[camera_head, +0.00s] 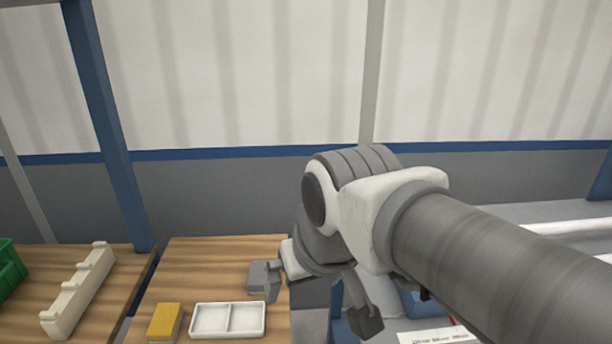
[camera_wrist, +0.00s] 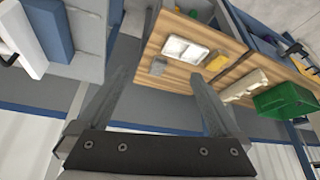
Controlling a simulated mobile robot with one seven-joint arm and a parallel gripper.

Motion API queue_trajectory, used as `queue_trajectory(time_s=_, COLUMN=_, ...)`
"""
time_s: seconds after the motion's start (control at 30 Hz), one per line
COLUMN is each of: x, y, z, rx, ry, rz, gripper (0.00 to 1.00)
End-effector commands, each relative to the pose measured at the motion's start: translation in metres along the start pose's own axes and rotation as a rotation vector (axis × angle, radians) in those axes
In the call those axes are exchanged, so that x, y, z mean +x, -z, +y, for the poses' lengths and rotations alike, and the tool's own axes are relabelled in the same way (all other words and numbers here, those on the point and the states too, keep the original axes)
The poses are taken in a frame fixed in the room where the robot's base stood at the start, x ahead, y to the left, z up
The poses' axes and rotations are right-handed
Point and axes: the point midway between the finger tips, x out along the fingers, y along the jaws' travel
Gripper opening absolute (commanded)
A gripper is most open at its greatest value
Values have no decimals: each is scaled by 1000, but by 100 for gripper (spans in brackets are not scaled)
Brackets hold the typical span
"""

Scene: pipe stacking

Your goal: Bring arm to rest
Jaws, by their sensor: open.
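My gripper (camera_head: 314,300) hangs below my bent arm, fingers spread apart, over the right part of the wooden table in the head view. In the wrist view my gripper (camera_wrist: 155,88) has its two grey fingers wide apart with nothing held between them. The wooden table top (camera_wrist: 150,48) and a grey wall lie beyond the fingers. My forearm covers much of the right side of the head view and hides what is behind it.
A white two-part tray (camera_head: 228,319), a yellow block (camera_head: 165,322), a notched cream rack (camera_head: 78,292) and a green bin (camera_head: 10,268) are on the tables. A white bar (camera_head: 572,226) is at right.

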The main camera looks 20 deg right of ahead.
Motion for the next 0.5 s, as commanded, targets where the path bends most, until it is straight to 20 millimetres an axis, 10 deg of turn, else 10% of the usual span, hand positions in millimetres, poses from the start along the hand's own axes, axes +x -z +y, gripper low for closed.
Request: queue_trajectory(time_s=0.5, x=-1, y=-26, z=1, rx=-23, ry=0, rz=35, gripper=100)
